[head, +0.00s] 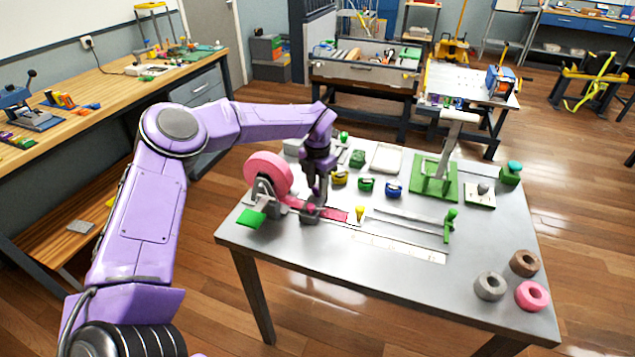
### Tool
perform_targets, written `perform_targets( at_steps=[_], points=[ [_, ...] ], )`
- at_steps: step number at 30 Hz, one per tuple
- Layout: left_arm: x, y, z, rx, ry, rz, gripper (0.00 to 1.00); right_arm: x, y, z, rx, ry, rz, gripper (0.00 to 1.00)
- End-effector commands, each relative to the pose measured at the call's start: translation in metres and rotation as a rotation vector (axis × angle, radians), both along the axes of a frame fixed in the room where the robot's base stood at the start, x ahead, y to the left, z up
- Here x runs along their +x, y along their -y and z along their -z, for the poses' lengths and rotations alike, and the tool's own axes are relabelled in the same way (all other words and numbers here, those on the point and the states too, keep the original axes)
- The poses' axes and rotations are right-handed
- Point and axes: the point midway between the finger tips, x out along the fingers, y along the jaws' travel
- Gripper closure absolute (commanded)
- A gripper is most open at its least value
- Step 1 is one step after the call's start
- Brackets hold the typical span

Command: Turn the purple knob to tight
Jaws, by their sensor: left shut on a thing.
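My left gripper (318,190) points down over the back left part of the grey table (300,248), beside the pink roll (268,171). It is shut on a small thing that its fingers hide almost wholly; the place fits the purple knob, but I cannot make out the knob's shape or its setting. A red-pink strap (335,213) lies flat just below the gripper, by a small grey block (309,216). Small yellow (340,178), green (366,184) and blue (393,190) devices stand in a row to the right. My right gripper is not in view.
A green stand (437,180) with a grey bar on top rises at the back right. The table's front middle is clear.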

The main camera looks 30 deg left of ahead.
Motion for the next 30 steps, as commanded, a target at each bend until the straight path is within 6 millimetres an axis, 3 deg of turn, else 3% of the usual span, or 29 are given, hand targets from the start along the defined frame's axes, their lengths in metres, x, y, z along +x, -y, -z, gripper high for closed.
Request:
perform_targets(
  at_steps=[15,30],
  points=[
    [0.0008,0.0001,-0.0016,0.0,0.003,0.342,0.97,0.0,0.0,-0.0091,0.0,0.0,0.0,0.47],
    [0.0007,0.0001,-0.0008,0.001,0.003,0.414,0.97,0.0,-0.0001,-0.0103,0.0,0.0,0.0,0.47]
  ],
)
